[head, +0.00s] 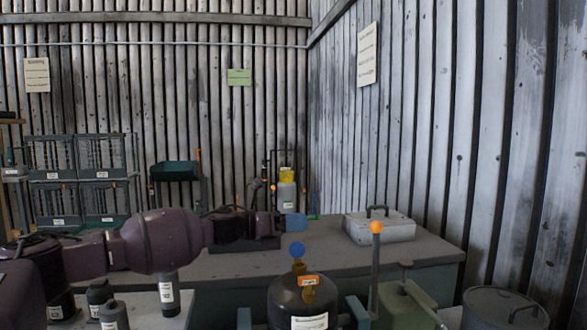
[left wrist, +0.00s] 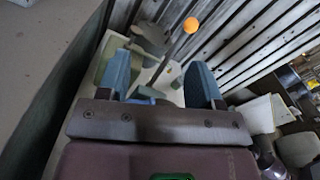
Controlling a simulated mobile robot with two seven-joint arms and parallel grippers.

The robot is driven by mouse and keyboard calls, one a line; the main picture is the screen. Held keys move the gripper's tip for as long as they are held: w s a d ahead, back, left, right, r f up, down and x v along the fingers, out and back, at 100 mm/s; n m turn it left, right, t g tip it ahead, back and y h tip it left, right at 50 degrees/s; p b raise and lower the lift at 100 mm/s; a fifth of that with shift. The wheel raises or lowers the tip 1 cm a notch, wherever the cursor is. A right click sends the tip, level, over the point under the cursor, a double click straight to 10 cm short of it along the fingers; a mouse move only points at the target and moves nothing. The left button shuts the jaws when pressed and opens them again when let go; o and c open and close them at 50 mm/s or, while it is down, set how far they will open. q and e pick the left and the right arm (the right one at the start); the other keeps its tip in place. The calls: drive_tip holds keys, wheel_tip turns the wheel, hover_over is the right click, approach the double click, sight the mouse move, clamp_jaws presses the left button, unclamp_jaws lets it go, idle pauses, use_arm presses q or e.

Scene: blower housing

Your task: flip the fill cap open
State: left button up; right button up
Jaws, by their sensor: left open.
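A dark rounded tank (head: 285,294) stands at the bottom middle of the head view. It carries an orange label and a white label. My right gripper is not in view.
An orange ball on a post (head: 376,227) rises right of the tank, beside a green-grey device (head: 408,300). A grey table (head: 350,258) lies behind, with a pale lidded box (head: 380,228) on it. A dark lidded drum (head: 500,308) stands at the lower right.

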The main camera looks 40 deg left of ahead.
use_arm(q)
wheel_tip(320, 180, up, 14)
drive_tip(key=shift+r, duration=0.2)
idle(0.8)
